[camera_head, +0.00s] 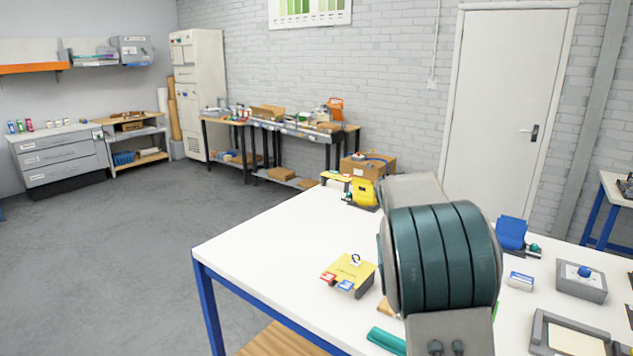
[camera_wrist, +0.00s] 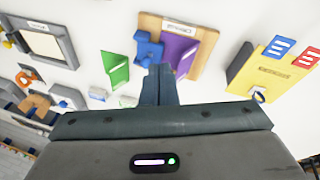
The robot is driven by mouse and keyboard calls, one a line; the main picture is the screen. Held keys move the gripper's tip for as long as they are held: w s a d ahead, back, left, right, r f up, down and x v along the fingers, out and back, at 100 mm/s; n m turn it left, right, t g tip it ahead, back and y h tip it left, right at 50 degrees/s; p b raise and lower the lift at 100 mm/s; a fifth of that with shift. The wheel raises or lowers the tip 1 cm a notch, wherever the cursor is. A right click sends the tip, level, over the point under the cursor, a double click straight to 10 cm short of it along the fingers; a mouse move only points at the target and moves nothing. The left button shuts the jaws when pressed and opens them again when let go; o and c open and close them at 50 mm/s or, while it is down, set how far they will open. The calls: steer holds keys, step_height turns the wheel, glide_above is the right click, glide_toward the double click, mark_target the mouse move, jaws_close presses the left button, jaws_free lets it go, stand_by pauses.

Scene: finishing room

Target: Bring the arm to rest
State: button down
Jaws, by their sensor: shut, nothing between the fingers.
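My gripper (camera_wrist: 160,82) shows in the wrist view with its narrow fingers together and nothing between them. It is over the white table (camera_head: 260,250). In the head view my grey arm with teal bands stands in front of the table's right half, and the gripper cannot be made out there. In the wrist view a wooden board (camera_wrist: 148,27) with a purple piece (camera_wrist: 182,53) and a blue piece (camera_wrist: 147,48) lies beyond the fingertips. The fingers look apart from these, but the height is hard to tell.
A yellow block (camera_head: 350,268) with red and blue tags lies left of my arm; it also shows in the wrist view (camera_wrist: 275,62). The table's left part is bare.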

steer(key=s+a+n+t+y, duration=0.1)
steer(key=s+a, duration=0.3)
steer(key=s, duration=1.1)
steer(key=s+a+n+t+y, duration=0.1)
steer(key=s+a+n, duration=0.3)
steer(key=s, duration=1.2)
steer(key=shift+a+f+y, duration=0.35)
steer(key=shift+a+y, duration=0.15)
steer(key=shift+y, duration=0.3)
